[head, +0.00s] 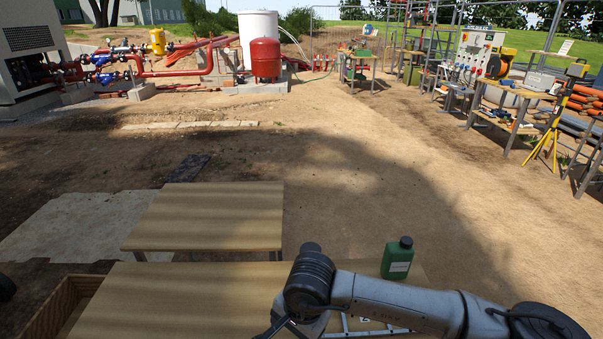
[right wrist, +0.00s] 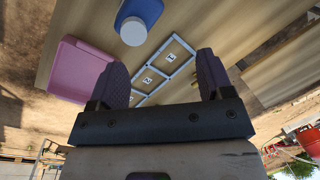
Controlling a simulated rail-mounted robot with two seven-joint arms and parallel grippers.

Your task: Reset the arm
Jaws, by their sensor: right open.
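My right arm (head: 395,302) reaches in from the lower right in the head view and bends down over the near table. Only a dark part near its end shows at the bottom edge there; the fingertips are hidden. In the right wrist view my right gripper (right wrist: 162,65) is open, its two dark fingers wide apart with nothing between them. Beyond them lies a pale frame with numbered squares (right wrist: 172,58) on the wooden table. My left gripper is not in view.
A green bottle (head: 397,258) stands on the near table (head: 180,300), behind my right arm. A blue bottle with a white cap (right wrist: 138,20) and a pink bin (right wrist: 80,72) show in the wrist view. A second table (head: 215,215) stands beyond; open dirt lies further out.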

